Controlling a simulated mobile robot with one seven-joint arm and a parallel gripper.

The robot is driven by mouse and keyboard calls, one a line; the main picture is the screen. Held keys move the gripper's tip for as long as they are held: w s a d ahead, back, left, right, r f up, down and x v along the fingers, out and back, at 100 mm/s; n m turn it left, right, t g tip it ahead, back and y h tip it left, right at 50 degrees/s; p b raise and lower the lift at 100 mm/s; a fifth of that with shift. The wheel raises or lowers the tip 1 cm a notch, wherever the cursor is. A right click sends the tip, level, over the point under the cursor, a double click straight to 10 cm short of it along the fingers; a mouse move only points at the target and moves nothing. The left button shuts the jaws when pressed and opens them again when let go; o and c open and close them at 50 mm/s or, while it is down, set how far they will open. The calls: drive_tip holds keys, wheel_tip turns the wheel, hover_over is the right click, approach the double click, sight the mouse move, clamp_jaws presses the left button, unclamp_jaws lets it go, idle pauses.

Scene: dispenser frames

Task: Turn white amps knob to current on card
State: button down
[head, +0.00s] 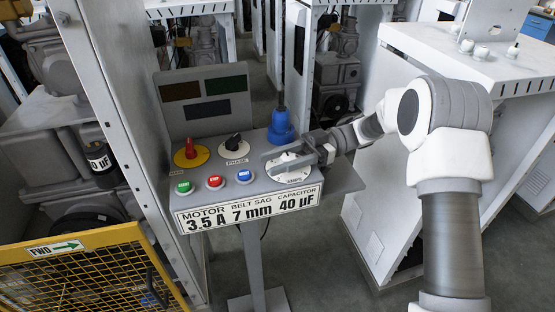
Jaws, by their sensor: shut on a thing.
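The white amps knob (289,168) sits at the right of the grey control panel (247,189), on a white dial plate lettered "AMPS". My gripper (300,156) reaches in from the right and is shut on the white knob; its fingers partly cover it. The dial marks and the knob's pointer are too small or hidden to read. The card (250,208) on the panel's front reads "MOTOR 3.5 A", "BELT SAG 7 mm" and "CAPACITOR 40 µF".
A red knob (190,152) on yellow and a black "PHASE" knob (234,143) stand left. Green (184,187), red (215,182) and blue (244,176) buttons line the front. A blue plug-like part (281,127) stands close behind my gripper. A yellow mesh guard (95,270) is lower left.

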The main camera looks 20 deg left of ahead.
drive_tip(key=shift+c, duration=2.2)
unclamp_jaws()
drive_tip(key=shift+a, duration=0.1)
drive_tip(key=p+v, duration=0.2)
drive_tip(key=v, duration=1.5)
drive_tip(key=shift+p, duration=0.4)
drive_tip(key=shift+w, duration=0.1)
